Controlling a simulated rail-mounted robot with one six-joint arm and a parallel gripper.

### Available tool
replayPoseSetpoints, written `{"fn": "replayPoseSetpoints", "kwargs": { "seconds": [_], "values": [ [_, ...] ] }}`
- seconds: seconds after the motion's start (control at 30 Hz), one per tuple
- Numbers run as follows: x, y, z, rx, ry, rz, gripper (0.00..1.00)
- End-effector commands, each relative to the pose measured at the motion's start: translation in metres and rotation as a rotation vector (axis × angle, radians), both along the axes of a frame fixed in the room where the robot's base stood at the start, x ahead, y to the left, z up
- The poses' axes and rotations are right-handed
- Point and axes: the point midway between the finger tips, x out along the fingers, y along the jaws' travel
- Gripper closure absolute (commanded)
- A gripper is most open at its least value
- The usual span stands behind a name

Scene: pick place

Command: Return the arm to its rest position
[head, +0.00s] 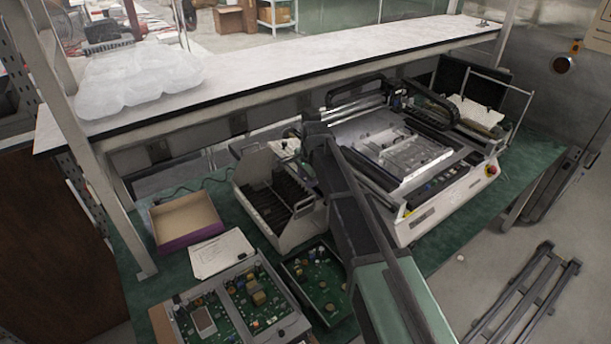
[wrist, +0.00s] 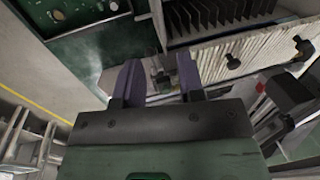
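My arm (head: 352,215) reaches from the lower right of the head view up across the bench, between the grey slotted rack (head: 272,200) and the white machine (head: 425,215). My gripper is hard to make out in the head view. In the wrist view my gripper (wrist: 158,80) shows two purple fingers standing apart, with no object clearly held between them. The rack's dark slots and ribbed side (wrist: 240,58) lie just beyond the fingers, to the upper right. The fingertips look close to the rack, but contact cannot be told.
Circuit boards in trays (head: 238,305) and an open cardboard box (head: 187,222) stand on the green bench mat (head: 125,205). A white shelf (head: 270,75) with a clear plastic bundle (head: 135,80) runs above. Open floor (head: 465,270) lies to the right, beside a metal frame (head: 525,305).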

Motion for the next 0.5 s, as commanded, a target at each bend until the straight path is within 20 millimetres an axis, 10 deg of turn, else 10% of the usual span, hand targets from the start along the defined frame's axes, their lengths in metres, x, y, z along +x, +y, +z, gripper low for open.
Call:
{"fn": "replayPoseSetpoints", "kwargs": {
  "seconds": [0.5],
  "values": [
    [-0.0010, -0.0006, 0.0023, -0.009, -0.003, 0.052, 0.64]
  ]
}}
